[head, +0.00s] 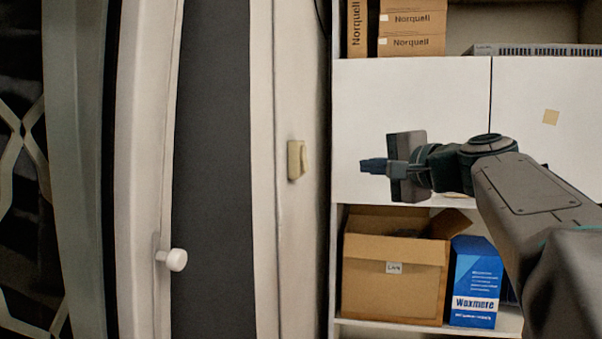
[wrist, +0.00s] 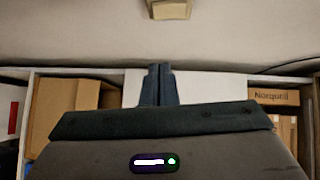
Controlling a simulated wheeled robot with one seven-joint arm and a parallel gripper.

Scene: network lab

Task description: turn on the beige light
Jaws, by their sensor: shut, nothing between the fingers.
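A small beige light switch (head: 297,160) is fixed on the pale wall strip between the dark panel and the shelves in the head view. In the wrist view, the beige switch (wrist: 168,8) shows at the top edge, partly cut off. My gripper (head: 371,165) is to the right of the switch in the head view, pointing left, with a gap between them. Its fingers (wrist: 160,68) are together and hold nothing. Whether the switch is on or off cannot be told.
A shelf unit stands at the right, with white doors (head: 410,100) behind my gripper. A white knob (head: 176,260) sticks out at the left.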

